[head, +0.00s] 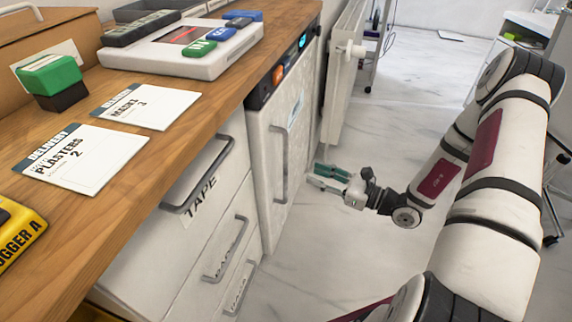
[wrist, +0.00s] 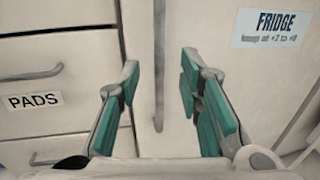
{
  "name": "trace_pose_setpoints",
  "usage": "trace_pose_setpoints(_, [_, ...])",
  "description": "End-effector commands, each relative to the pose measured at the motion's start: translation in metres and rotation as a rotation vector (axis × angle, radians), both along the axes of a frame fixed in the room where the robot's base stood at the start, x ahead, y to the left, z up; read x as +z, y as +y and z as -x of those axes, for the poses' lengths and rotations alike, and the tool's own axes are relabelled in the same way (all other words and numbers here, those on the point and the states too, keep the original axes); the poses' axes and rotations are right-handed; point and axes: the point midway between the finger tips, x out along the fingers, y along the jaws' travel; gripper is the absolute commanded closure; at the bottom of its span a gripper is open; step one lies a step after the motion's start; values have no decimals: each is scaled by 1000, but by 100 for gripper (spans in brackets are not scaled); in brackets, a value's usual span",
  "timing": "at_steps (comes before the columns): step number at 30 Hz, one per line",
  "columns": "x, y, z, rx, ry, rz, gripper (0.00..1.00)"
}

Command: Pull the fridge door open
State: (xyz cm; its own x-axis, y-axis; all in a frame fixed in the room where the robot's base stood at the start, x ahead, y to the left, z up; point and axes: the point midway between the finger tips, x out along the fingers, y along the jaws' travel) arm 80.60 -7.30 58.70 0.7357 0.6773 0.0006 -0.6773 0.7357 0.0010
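The fridge door (head: 284,130) is a pale panel under the counter, and it looks closed. In the wrist view the fridge door (wrist: 215,50) carries a label reading FRIDGE (wrist: 277,24). Its grey vertical bar handle (head: 281,165) is on the door's left side. In the wrist view the handle (wrist: 159,70) stands between my gripper's two teal fingers. My gripper (head: 330,178) is open, with a gap on both sides of the handle in the wrist view (wrist: 160,85). The head view shows it to the right of the handle, in front of the door. I see no contact with the handle.
Drawers labelled TAPE (head: 200,198) and PADS (wrist: 34,101) with bar handles stand left of the fridge. The wooden counter (head: 180,150) above holds cards and boxes. A white radiator (head: 341,75) stands beyond the fridge.

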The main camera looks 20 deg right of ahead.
Motion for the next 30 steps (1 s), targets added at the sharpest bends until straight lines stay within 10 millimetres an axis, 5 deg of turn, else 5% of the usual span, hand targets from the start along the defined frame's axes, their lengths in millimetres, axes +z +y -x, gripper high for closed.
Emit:
trace_pose_setpoints(15, [-1,63,-68,4,-2,2,67])
trace_pose_setpoints(30, [0,73,-78,2,0,1,69])
